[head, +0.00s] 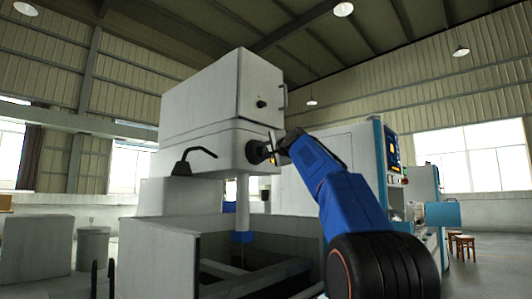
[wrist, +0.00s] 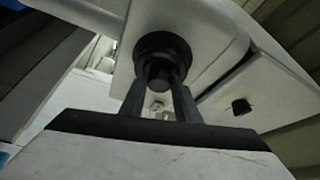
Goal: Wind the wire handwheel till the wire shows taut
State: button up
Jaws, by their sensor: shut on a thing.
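The wire handwheel (head: 257,152) is a small dark round part on the lower front of the white machine head (head: 203,100). In the wrist view the black handwheel (wrist: 160,43) shows as a round rim with a shorter dark hub in its middle. My gripper (head: 272,150) reaches it from the right. In the wrist view the two dark fingers of my gripper (wrist: 159,76) stand on either side of the hub and are shut on it. The fingers hide part of the handwheel in the head view. I cannot make out the wire or its tension.
A small black knob (head: 261,104) sits higher on the machine head. A cabinet with a lit screen (head: 392,150) stands behind on the right. Stools (head: 464,243) stand far right.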

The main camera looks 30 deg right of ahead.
jog(key=shift+m+g, duration=0.4)
jog(key=shift+m, duration=0.5)
jog(key=o, duration=0.8)
jog(key=shift+r, duration=0.1)
jog(key=s, duration=1.1)
jog(key=s+a, duration=0.1)
jog(key=s, duration=0.5)
jog(key=shift+s+a, duration=0.1)
jog(key=shift+s, duration=0.1)
jog(key=shift+f, duration=0.2)
